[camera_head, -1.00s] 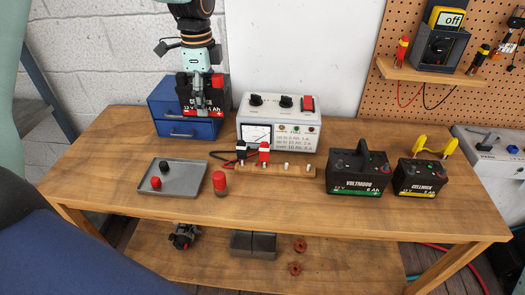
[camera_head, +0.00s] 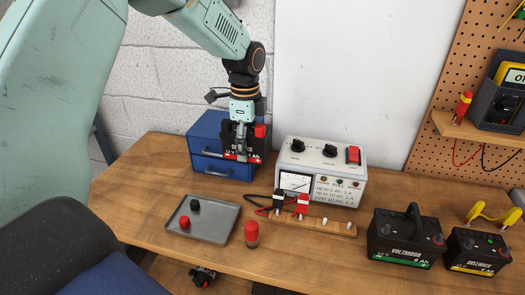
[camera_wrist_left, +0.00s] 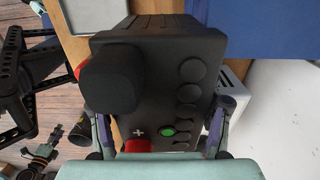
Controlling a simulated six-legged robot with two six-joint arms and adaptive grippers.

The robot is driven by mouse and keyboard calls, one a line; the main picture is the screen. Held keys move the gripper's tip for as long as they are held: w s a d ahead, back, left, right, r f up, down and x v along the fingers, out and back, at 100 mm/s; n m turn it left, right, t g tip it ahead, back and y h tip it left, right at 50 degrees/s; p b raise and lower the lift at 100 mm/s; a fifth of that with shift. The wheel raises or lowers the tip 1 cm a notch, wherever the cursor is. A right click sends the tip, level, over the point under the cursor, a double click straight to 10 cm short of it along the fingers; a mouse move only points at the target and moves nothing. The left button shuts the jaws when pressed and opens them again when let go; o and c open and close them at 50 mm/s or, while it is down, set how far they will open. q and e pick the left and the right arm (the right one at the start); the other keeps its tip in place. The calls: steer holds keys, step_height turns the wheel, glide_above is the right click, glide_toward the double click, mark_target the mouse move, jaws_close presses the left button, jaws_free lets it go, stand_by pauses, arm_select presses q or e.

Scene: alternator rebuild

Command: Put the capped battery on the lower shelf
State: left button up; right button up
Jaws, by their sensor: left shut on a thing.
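My left gripper (camera_head: 241,150) is shut on a black battery (camera_head: 257,144) with a red label strip and a red cap, held in front of the blue drawer box. In the left wrist view, the fingers of the gripper (camera_wrist_left: 163,126) sit on both sides of the battery top (camera_wrist_left: 160,100). A large black cap (camera_wrist_left: 110,80) covers one terminal, and a red one shows at the near edge. A strip of the lower shelf (camera_head: 172,272) shows below the table's front edge; most of it is hidden. My right gripper is not in view.
A grey tray (camera_head: 212,232) with one black and one red cap lies on the table. A red-topped cylinder (camera_head: 251,234), a charger (camera_head: 322,168) and two batteries, Voltmoor (camera_head: 400,240) and Cellwick (camera_head: 474,250), stand rightward. A dark machine part (camera_head: 203,276) is on the lower shelf.

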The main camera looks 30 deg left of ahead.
arm_select(q)
glide_above(251, 195)
steer(key=f, duration=0.9)
steer(key=shift+a+f, duration=0.2)
steer(key=shift+f, duration=0.1)
steer(key=shift+w+d+f, duration=0.1)
steer(key=shift+w+f, duration=0.1)
steer(key=shift+f, duration=0.2)
steer(key=shift+s+d+f, duration=0.15)
steer(key=shift+s+f, duration=0.05)
steer(key=shift+f, duration=0.25)
step_height(251, 195, down, 2)
steer(key=shift+s, duration=0.15)
steer(key=shift+a+f, duration=0.2)
steer(key=shift+f, duration=0.1)
steer(key=shift+w+f, duration=0.15)
steer(key=shift+w, duration=0.15)
steer(key=shift+d, duration=0.1)
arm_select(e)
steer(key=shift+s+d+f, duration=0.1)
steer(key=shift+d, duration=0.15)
arm_select(q)
steer(key=shift+s, duration=0.15)
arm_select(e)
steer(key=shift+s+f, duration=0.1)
